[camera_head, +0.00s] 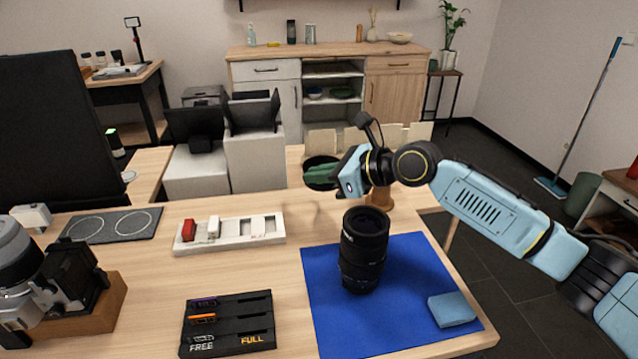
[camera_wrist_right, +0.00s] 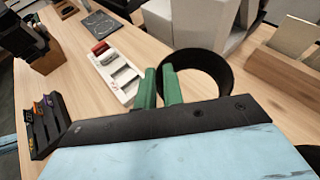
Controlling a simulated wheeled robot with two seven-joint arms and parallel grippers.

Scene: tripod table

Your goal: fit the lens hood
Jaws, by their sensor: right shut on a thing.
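The lens (camera_head: 364,252) is a black barrel standing upright on the blue mat (camera_head: 325,290). The lens hood (camera_head: 318,160) is a dark open ring held in the air behind and left of the lens. It also shows in the right wrist view (camera_wrist_right: 229,78). My right gripper (camera_head: 324,178) has green fingers, shut on the hood's wall; the fingers also show in the right wrist view (camera_wrist_right: 158,86). The hood is apart from the lens, partly hidden by the fingers in the head view. My left gripper is not in view.
A blue cloth (camera_head: 452,309) lies on the mat's right side. A black card tray (camera_head: 228,325), a white tray (camera_head: 250,230), a dark pad (camera_head: 112,225) and a camera on a wooden block (camera_head: 95,315) stand to the left. A wooden holder (camera_head: 380,197) stands behind the lens.

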